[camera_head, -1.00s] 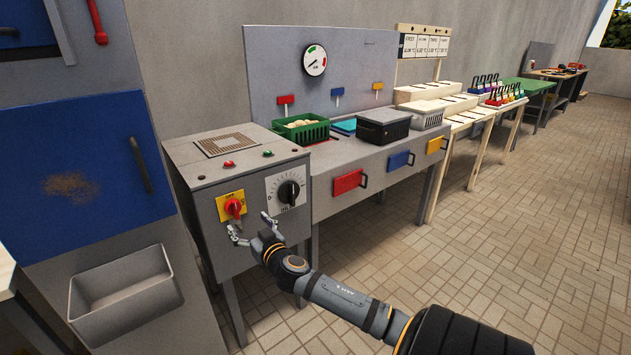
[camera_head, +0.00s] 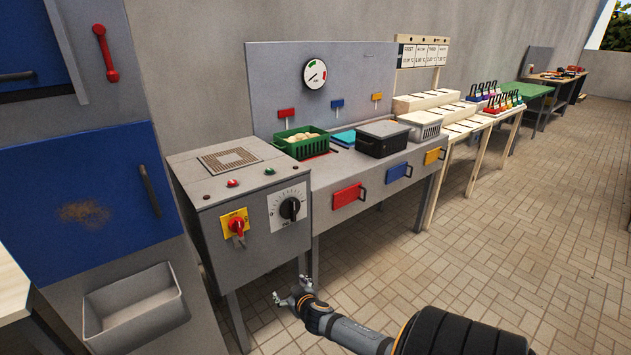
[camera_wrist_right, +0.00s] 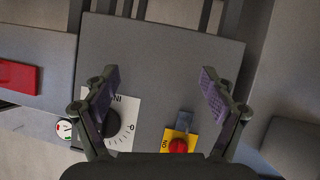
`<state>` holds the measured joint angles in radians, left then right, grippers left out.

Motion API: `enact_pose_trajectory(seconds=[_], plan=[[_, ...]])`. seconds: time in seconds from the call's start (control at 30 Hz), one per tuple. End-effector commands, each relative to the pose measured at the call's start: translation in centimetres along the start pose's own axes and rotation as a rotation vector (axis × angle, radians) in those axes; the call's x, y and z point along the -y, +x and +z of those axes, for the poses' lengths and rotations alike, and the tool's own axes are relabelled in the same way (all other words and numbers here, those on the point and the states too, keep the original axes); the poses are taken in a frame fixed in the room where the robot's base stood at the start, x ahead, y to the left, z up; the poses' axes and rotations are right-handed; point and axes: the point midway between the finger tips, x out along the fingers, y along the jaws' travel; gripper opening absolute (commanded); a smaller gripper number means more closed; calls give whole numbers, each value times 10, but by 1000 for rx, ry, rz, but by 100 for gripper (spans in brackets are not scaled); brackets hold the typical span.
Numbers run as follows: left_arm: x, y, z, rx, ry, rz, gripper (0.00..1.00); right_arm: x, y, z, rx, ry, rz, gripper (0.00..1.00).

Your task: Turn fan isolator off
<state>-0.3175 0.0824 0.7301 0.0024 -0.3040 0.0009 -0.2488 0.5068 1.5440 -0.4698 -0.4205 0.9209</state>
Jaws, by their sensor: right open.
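The isolator is a red rotary knob (camera_head: 237,225) on a yellow plate (camera_head: 227,219), on the front of a grey control box (camera_head: 216,253). I cannot tell the knob's setting. My right gripper (camera_head: 290,290) is open and empty, apart from the box, below and to the right of the knob. In the wrist view its fingers (camera_wrist_right: 160,82) are wide apart with nothing between them. My left gripper is not in view.
A black dial (camera_head: 290,208) on a white scale sits right of the isolator. A grey bench (camera_head: 345,166) with a green crate (camera_head: 302,150) and a black box (camera_head: 383,147) stands to the right. A grey bin (camera_head: 133,306) is at left. The tiled floor in front is clear.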

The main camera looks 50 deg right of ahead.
Motion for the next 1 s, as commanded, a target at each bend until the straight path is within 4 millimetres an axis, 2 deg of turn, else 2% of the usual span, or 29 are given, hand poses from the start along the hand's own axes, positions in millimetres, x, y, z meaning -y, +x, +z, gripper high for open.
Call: enact_pose_trajectory(seconds=[0.1, 0.6, 0.8, 1.0], plan=[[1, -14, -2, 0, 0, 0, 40, -2, -5, 25, 66, -16, 1, 84], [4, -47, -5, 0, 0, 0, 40, 1, -35, 134, 307, -81, -23, 84], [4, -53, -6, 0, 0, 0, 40, 4, -46, 158, 358, -94, -34, 84], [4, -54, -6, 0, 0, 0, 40, 5, -48, 166, 371, -99, -37, 84]])
